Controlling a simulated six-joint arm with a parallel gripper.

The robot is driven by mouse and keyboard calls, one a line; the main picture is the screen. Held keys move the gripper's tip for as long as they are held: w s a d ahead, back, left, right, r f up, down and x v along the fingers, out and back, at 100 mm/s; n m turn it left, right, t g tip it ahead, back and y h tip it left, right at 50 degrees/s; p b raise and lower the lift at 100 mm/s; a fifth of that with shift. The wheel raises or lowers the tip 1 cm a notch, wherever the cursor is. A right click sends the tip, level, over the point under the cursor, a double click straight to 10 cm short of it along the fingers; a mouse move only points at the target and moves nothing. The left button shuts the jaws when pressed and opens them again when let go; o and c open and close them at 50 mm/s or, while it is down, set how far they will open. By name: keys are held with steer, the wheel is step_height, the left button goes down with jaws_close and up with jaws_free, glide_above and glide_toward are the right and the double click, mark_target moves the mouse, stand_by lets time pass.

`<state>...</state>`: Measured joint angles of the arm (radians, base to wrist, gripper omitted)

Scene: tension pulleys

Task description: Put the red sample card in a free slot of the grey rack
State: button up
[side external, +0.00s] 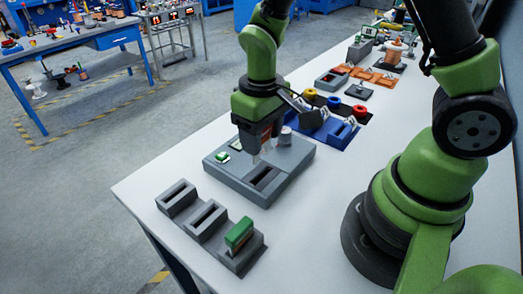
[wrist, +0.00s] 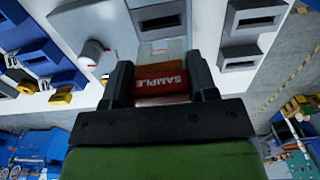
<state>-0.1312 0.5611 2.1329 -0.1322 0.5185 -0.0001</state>
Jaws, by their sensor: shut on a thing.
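My gripper (side external: 262,152) is shut on the red sample card, over the grey fixture block (side external: 220,178). In the wrist view the red card (wrist: 162,80), marked SAMPLE, sits between the two fingers (wrist: 162,88), with a pale clear end beyond it. Whether the card touches the block is unclear. The grey rack (side external: 190,214) stands at the table's near left end with three slots in a row. The two farther slots look empty. A green card (side external: 239,232) stands in the nearest one. Part of the rack also shows in the wrist view (wrist: 240,50).
The fixture block has a dark slot, a green button (side external: 222,157) and a pale knob (side external: 287,136). The table between block and rack is clear.

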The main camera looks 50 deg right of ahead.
steer(key=shift+r, duration=1)
steer(key=shift+r, duration=2.45)
glide_toward(203, 207)
steer(key=s+r, duration=0.2)
steer(key=shift+w+a+f, duration=0.1)
steer(key=shift+a+f, duration=0.1)
steer(key=shift+f, duration=0.65)
steer(key=shift+a+f, duration=0.15)
steer(key=shift+f, duration=0.75)
steer(key=shift+w+a+f, duration=0.1)
steer(key=shift+a+f, duration=0.1)
steer(key=shift+f, duration=0.65)
steer(key=shift+f, duration=2.1)
